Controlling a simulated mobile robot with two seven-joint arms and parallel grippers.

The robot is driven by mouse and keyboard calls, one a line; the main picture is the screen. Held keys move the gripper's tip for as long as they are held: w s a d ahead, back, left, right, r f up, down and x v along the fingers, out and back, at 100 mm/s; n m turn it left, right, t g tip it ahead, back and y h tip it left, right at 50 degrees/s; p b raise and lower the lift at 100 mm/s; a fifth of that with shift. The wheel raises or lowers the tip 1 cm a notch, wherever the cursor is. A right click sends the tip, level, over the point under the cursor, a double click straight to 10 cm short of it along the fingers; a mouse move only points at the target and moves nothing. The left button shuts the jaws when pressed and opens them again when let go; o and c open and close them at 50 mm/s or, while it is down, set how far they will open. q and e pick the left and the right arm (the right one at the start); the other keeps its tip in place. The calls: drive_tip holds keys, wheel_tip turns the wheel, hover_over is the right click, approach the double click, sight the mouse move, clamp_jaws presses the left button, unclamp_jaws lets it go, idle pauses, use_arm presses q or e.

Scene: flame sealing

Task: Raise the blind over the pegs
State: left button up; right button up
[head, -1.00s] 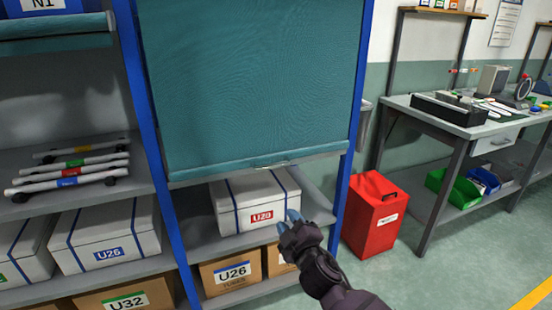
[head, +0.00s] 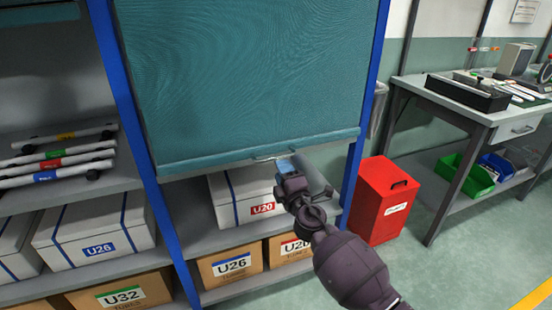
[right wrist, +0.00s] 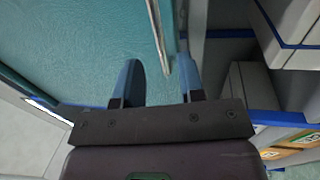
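The teal blind (head: 250,80) hangs down over the upper part of the rack's right bay. Its lower edge has a thin pale handle (head: 268,155), which also shows in the right wrist view (right wrist: 158,35). My right gripper (head: 284,163) is at the handle, near the blind's bottom edge. In the right wrist view its two blue fingers (right wrist: 160,68) stand apart, with the handle's bar reaching between them; I cannot tell whether either finger touches it. No pegs show; the blind covers what is behind it. My left gripper is not in view.
Under the blind stand a white U20 box (head: 235,200) and cardboard boxes (head: 232,266). Blue rack posts (head: 134,125) flank the bay. A red bin (head: 384,200) stands right of the rack, with a workbench (head: 470,112) beyond. The floor in front is clear.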

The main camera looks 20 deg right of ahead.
sight(276, 158)
drive_tip(key=shift+w+r+b, duration=0.1)
drive_tip(key=shift+w+r, duration=0.1)
drive_tip(key=shift+w, duration=0.75)
drive_tip(key=shift+w+r+b, duration=0.1)
drive_tip(key=shift+w+r, duration=0.05)
drive_tip(key=shift+w, duration=0.85)
drive_tip(key=shift+w+r+b, duration=0.1)
drive_tip(key=shift+w+r, duration=0.1)
drive_tip(key=shift+w, duration=0.75)
clamp_jaws()
